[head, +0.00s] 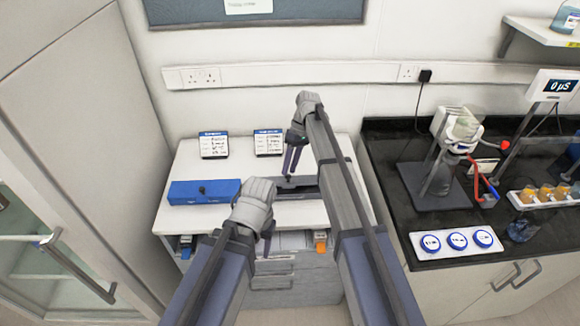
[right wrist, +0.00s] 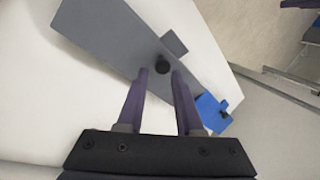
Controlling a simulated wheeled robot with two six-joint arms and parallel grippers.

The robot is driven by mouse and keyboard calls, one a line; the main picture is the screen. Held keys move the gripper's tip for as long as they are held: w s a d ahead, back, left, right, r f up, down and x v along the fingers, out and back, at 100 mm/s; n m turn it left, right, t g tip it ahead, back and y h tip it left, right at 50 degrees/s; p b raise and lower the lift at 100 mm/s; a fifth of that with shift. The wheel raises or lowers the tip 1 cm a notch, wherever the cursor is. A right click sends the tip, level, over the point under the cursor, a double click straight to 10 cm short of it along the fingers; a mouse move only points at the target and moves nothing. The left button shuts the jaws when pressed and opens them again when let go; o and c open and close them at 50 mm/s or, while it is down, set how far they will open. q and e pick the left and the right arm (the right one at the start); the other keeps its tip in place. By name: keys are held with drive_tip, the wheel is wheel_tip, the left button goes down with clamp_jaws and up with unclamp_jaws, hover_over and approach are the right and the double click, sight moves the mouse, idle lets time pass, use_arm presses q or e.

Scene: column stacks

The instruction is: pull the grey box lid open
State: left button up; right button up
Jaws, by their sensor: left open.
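The grey box (head: 300,182) lies on the white worktop, partly hidden behind my right arm in the head view. In the right wrist view its flat grey lid (right wrist: 112,38) carries a round black knob (right wrist: 162,67). My right gripper (head: 289,174) is above the grey box. Its fingers (right wrist: 161,74) are apart, with the knob at the gap between their tips; I cannot tell whether they touch it. The lid looks closed. My left gripper (head: 267,249) is open and empty, over the front edge of the worktop.
A blue box (head: 203,192) with a black knob lies left of the grey box. Two label cards (head: 214,145) (head: 268,142) stand behind. Drawers are under the white worktop (head: 300,213). A black bench (head: 400,150) with lab equipment is at right.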

drive_tip(key=o, duration=0.3)
drive_tip(key=shift+r, duration=0.15)
drive_tip(key=p+v, duration=0.7)
drive_tip(key=shift+w+d+r, duration=0.1)
drive_tip(key=shift+r, duration=0.1)
idle(0.3)
